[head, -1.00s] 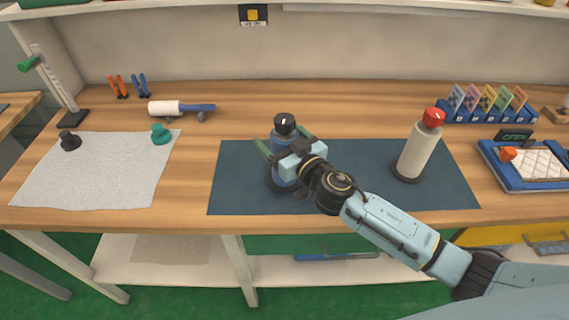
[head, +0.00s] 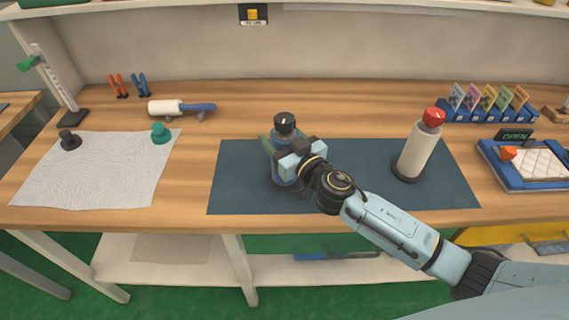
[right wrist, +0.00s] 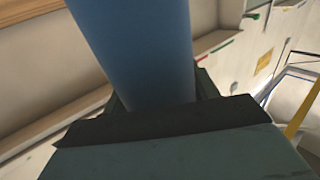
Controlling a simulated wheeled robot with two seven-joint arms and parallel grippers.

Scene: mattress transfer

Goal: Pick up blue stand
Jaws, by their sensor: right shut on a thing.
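The blue stand (head: 283,140) is an upright blue cylinder with a black knob on top, on the dark blue mat (head: 345,195). My right gripper (head: 278,155) is shut on the blue stand, with its green fingers on either side of the column. The gripper and wrist cover the stand's lower part and most of its base, so I cannot tell whether it touches the mat. In the right wrist view the blue column (right wrist: 140,45) rises between the fingers and fills the middle. My left gripper is not in view.
A white cylinder with a red knob (head: 416,150) stands on the mat's right side. A blue tray (head: 535,184) with a quilted pad is at the far right. A white cloth (head: 95,180) with two small knobs lies left. A white roller (head: 165,108) lies behind. Wood left of the mat is clear.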

